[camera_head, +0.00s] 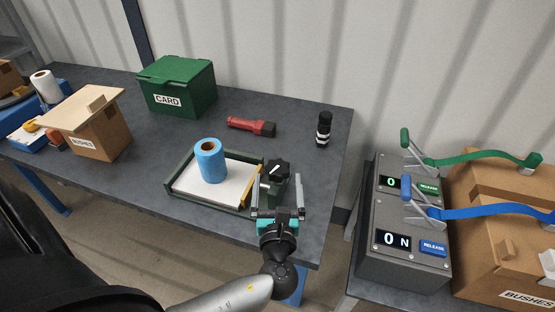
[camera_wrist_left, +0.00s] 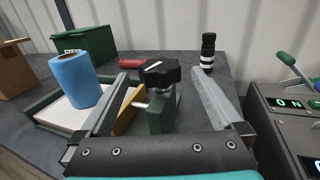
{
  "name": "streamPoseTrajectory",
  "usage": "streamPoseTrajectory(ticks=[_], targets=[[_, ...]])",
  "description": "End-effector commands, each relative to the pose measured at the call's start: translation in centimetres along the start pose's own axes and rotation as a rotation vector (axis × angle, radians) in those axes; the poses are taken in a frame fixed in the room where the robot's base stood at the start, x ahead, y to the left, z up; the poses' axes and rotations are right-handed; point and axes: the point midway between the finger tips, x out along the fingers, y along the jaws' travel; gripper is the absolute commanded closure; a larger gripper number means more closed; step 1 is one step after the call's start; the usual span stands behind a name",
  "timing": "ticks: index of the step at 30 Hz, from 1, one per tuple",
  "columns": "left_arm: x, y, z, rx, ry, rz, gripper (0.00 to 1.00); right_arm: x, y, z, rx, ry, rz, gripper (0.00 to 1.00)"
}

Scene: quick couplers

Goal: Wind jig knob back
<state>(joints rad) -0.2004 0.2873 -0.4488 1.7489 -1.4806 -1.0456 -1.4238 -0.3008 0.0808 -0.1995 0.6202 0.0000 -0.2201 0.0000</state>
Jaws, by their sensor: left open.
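The jig's black knob (camera_head: 277,171) has a white line on its top and sits at the right end of the green jig (camera_head: 183,191). A white block and a yellow strip lie in the jig, and a blue roll (camera_head: 210,162) stands on the white block. My left gripper (camera_head: 278,197) is open just in front of the knob. In the left wrist view the knob (camera_wrist_left: 160,71) shows between the two fingers (camera_wrist_left: 165,98), a little beyond them and apart from both. My right gripper is not in view.
A green CARD box (camera_head: 177,88), a red torch (camera_head: 252,126) and a black-and-white cylinder (camera_head: 324,129) stand or lie behind the jig. A cardboard box (camera_head: 96,140) is at left. Grey units with levers (camera_head: 405,235) stand at right.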

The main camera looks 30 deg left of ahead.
Motion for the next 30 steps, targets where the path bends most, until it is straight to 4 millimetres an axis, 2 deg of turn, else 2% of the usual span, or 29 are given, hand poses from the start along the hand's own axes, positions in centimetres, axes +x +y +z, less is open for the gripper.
streamPoseTrajectory(ticks=[1,6,12,16,24,26,30], targets=[[1.3,0.1,0.1,0.001,-0.005,0.003,0.0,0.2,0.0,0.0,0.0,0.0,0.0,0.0],[4.7,0.1,0.0,0.0,-0.003,0.002,0.0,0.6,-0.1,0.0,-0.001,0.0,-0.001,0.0],[7.1,0.0,-0.1,-0.002,0.0,0.001,0.0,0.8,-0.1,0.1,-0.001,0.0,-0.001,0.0],[7.8,0.0,0.0,-0.002,0.0,0.001,0.0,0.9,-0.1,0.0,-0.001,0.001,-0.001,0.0],[7.9,0.1,0.0,-0.002,0.001,0.001,0.0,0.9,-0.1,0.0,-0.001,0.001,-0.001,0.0],[7.9,0.1,0.0,-0.002,0.001,0.001,0.05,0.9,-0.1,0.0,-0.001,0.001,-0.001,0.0],[7.9,0.1,0.0,-0.002,0.001,0.001,0.2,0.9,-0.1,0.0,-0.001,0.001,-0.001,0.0]])
